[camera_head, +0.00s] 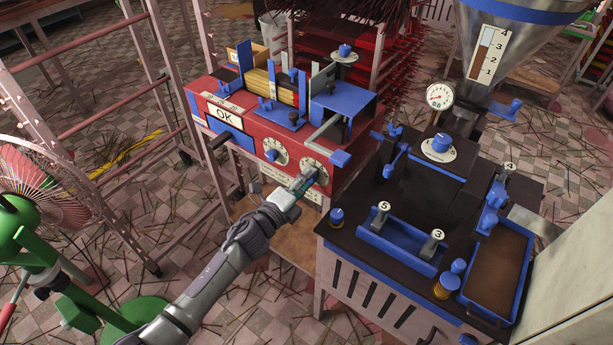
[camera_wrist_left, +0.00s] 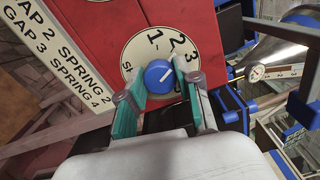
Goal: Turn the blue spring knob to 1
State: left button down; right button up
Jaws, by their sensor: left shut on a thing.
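The blue spring knob (camera_wrist_left: 158,77) sits on a round white dial (camera_wrist_left: 135,53) on the red machine front. The dial shows 1, 2 and 3 along its upper and right edge and a partly hidden letter S at the left. The knob's white line points up and right, toward the 2 and 3 side. My left gripper (camera_head: 303,182) reaches the right-hand dial (camera_head: 317,164) of the red machine, its teal fingers on either side of the knob and shut on it. The fingers hide the dial's lower part. My right gripper is not in view.
A black table (camera_head: 350,228) with blue trays stands close on the right. A green fan (camera_head: 45,190) is at the left.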

pick_arm(q)
jog(key=shift+f+n+p, duration=0.1)
jog(key=shift+n+p, duration=1.2)
jog(key=shift+n, duration=2.9)
jog(key=c, duration=0.8)
grip_release()
jog(key=shift+s+a, duration=0.1)
jog(key=v, duration=1.2)
